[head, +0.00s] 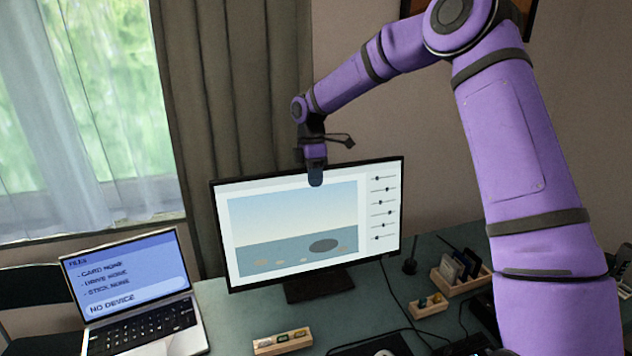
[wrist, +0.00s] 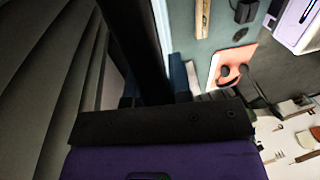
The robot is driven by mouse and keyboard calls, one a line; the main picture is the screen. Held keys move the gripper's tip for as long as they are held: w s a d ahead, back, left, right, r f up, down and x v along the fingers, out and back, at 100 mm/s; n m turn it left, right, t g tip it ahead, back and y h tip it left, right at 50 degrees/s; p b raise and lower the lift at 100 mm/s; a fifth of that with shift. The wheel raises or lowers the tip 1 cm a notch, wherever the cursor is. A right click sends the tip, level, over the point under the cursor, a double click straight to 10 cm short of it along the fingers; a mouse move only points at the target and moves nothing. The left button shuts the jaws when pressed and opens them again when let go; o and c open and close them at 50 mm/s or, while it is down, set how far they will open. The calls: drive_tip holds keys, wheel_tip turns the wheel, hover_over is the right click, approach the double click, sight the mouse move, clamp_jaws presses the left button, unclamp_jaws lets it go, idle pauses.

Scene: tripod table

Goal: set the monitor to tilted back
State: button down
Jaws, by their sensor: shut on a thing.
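The monitor (head: 290,225) stands on a dark base (head: 319,286) on the desk, its lit screen facing me with a landscape picture and a column of sliders. It looks close to upright; the exact tilt is hard to tell. My gripper (head: 316,178) points down at the middle of the monitor's top edge and is shut on it, with one blue finger in front of the screen. In the wrist view the monitor (wrist: 146,45) is a dark band running down between the two blue fingers (wrist: 158,88).
A laptop (head: 140,315) is open at the left. A wooden holder with small items (head: 283,341) lies in front of the monitor. Wooden organizers (head: 460,283) and cables are at the right. Curtains (head: 245,90) hang behind the monitor.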

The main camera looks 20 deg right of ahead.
drive_tip(key=shift+w+r, duration=0.1)
drive_tip(key=shift+w, duration=0.75)
drive_tip(key=c, duration=1.1)
unclamp_jaws()
drive_tip(key=shift+w, duration=0.1)
drive_tip(key=shift+o, duration=0.3)
wheel_tip(320, 180, up, 10)
drive_tip(key=w, duration=0.2)
drive_tip(key=shift+r, duration=0.2)
